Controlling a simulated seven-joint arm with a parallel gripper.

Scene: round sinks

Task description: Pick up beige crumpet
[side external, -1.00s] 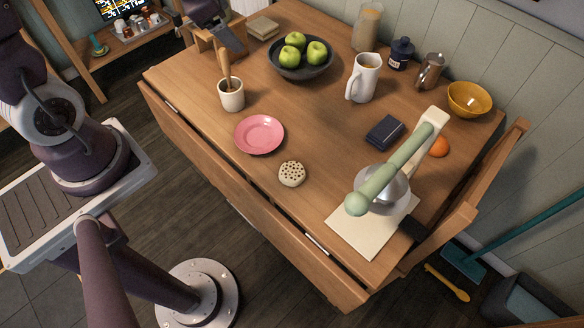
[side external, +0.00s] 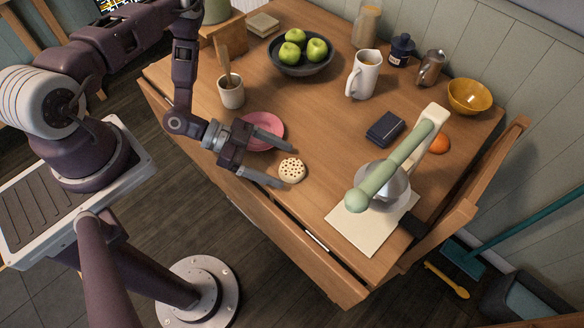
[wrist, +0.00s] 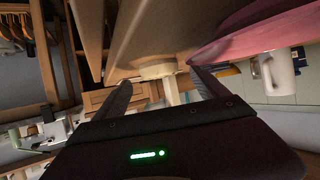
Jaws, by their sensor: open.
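The beige crumpet (side external: 292,170) is a small round disc with dark holes on its top. It lies flat on the wooden table near the front edge, right of the pink plate. My gripper (side external: 285,167) is open, with its fingers pointing right, one towards each side of the crumpet. Its body covers part of the plate. In the wrist view, the open fingers (wrist: 161,79) frame a pale shape that I cannot firmly identify. Whether the fingers touch the crumpet is not clear.
The pink plate (side external: 270,126) is beside my gripper. A utensil cup (side external: 231,97) stands behind it. A green stand mixer (side external: 385,178) on a pale board (side external: 365,232) stands to the right. A white jug (side external: 364,78) and dark box (side external: 385,129) are farther back. Table between crumpet and box is clear.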

